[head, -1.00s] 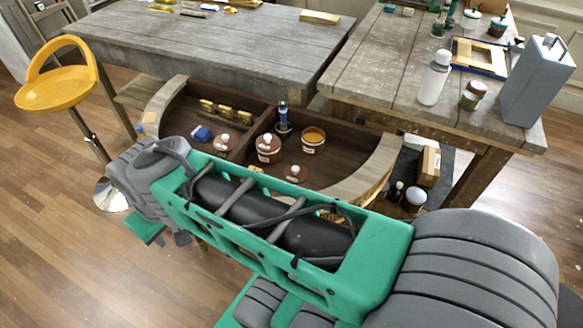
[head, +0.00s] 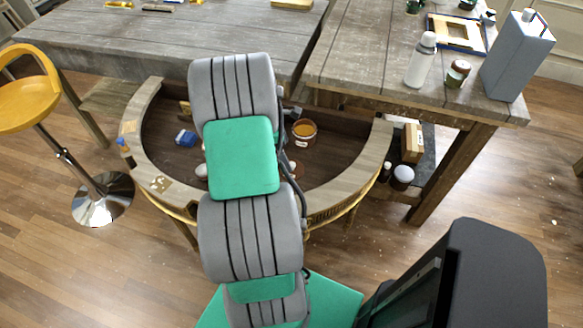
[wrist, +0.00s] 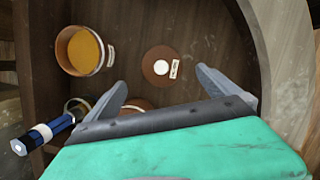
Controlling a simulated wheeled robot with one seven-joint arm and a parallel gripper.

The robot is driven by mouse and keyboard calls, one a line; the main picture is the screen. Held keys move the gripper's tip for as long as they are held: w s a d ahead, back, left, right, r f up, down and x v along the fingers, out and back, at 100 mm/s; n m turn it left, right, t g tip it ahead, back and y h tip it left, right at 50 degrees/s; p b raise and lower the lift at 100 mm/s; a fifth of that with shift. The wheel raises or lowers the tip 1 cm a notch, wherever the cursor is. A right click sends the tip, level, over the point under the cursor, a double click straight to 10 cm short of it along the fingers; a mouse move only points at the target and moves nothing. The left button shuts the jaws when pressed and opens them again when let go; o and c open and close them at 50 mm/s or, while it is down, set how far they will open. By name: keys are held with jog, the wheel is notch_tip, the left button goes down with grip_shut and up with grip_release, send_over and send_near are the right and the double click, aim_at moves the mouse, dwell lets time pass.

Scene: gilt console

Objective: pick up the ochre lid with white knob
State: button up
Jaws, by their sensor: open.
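A round reddish-brown lid with a white knob (wrist: 161,67) and a small white label lies flat on the dark console floor in the wrist view. My gripper (wrist: 161,80) is open and empty, its two fingertips apart on either side of the lid's near edge and not seen touching it. In the head view my arm hides the gripper and most or all of this lid. A brown pot with an ochre top (wrist: 84,50) stands to the left of the lid; it also shows in the head view (head: 303,132).
A blue-and-black bottle-like item (wrist: 42,135) is at the left of the wrist view, and another brown item is partly hidden behind my gripper. The console's curved pale rim (head: 375,155) surrounds the space. A blue block (head: 186,138) lies at the left inside.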

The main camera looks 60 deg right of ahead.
jog(key=p+x, duration=0.1)
jog(key=x, duration=0.6)
jog(key=shift+w+a+f, duration=0.1)
jog(key=shift+a, duration=0.05)
jog(key=c, duration=1.4)
